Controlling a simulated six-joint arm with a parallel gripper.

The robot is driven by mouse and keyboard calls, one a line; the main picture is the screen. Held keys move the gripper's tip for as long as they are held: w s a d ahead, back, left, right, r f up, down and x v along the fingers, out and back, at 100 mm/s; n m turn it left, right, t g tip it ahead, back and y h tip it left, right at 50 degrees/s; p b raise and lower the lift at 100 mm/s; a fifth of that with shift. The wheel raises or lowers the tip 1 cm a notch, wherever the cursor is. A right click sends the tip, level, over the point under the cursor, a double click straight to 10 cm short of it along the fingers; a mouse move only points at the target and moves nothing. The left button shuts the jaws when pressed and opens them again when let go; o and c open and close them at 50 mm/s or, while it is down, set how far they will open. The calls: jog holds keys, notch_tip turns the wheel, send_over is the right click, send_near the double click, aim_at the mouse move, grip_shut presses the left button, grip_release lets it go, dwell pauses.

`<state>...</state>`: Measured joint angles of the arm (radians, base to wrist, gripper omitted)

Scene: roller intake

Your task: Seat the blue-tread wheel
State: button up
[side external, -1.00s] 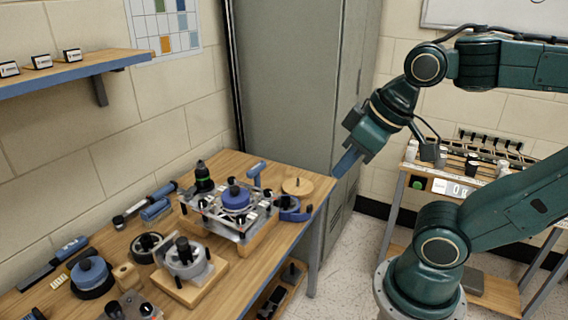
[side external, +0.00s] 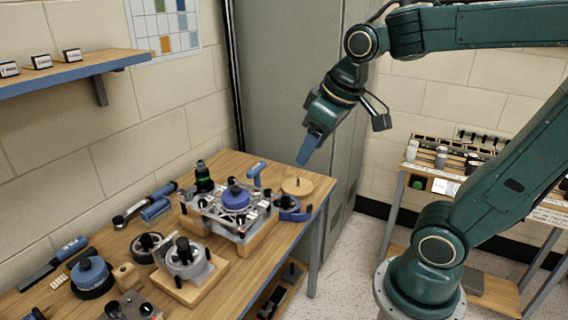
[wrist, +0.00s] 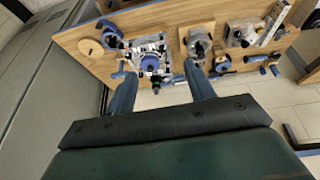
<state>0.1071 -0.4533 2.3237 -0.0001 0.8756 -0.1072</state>
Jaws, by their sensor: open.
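A wheel with a blue rim and dark hub (side external: 291,210) lies at the right edge of the bench; it looks like the blue-tread wheel and also shows in the wrist view (wrist: 108,34). Beside it is a silver plate fixture (side external: 243,222) with a blue round cap (side external: 236,197) on top; the fixture also shows in the wrist view (wrist: 150,47). My gripper (side external: 306,160) is above the bench's far right end, over a round wooden disc with a peg (side external: 297,186). In the wrist view my gripper (wrist: 157,68) is open, with nothing held between its fingers.
A grey fixture on a wooden base (side external: 187,262), a dark wheel (side external: 148,247) and a blue-topped round part (side external: 92,276) crowd the left of the bench. A dark bottle with a green band (side external: 203,178) stands behind the fixture. A tall grey cabinet (side external: 290,80) stands close behind my gripper.

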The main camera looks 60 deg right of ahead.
jog(key=w+d+f+g, duration=0.4)
jog(key=w+d+f, duration=1)
jog(key=w+d, duration=0.35)
jog(key=w+d+f, duration=0.1)
jog(key=d+f, duration=0.5)
jog(key=f, duration=0.5)
jog(key=shift+w+d+g, duration=0.3)
jog(key=shift+f, duration=0.25)
